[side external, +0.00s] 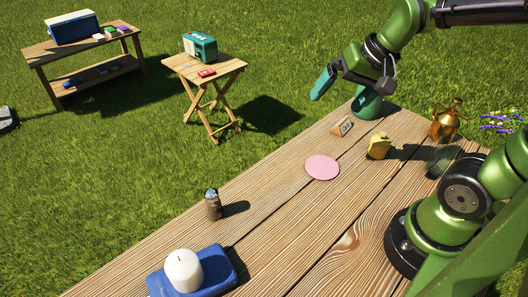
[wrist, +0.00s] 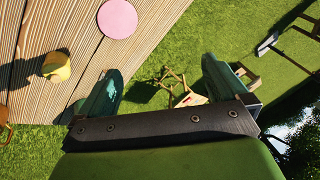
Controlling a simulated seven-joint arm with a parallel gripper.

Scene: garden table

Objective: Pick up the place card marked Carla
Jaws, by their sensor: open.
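A small tent-shaped place card (side external: 342,126) stands on the wooden table near its far edge in the side external view. It has a dark mark on its face, too small to read as a name. My gripper (side external: 345,92) is above and behind the card, near the table's far edge, with its teal fingers spread. In the wrist view, the gripper (wrist: 161,86) is open with nothing between its fingers, and grass and a small folding table show beyond. The card does not show there; it may be behind the left finger.

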